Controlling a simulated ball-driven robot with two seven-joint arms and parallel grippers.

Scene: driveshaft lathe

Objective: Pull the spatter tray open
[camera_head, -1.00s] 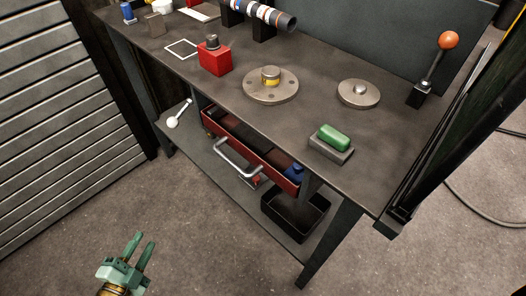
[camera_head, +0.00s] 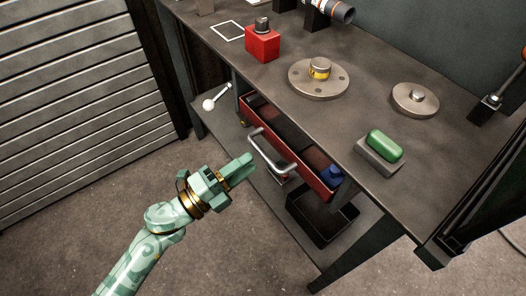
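The red tray (camera_head: 312,179) sits under the bench top like a drawer, partly out, with a silver bar handle (camera_head: 268,157) on its front. Dark compartments and a blue item (camera_head: 332,174) show inside it. My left gripper (camera_head: 246,166) comes in from the lower left, its fingers pointing at the handle. The fingertips are close to the handle's left side, and nothing shows between them. The fingers look open, seen nearly side-on. My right gripper is not in view.
A black bin (camera_head: 318,222) stands on the lower shelf below the tray. A white-headed tool (camera_head: 210,104) lies at the shelf's left. On the bench top are a red block (camera_head: 262,44), round flanges (camera_head: 318,80) and a green block (camera_head: 385,145). The floor in front is clear.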

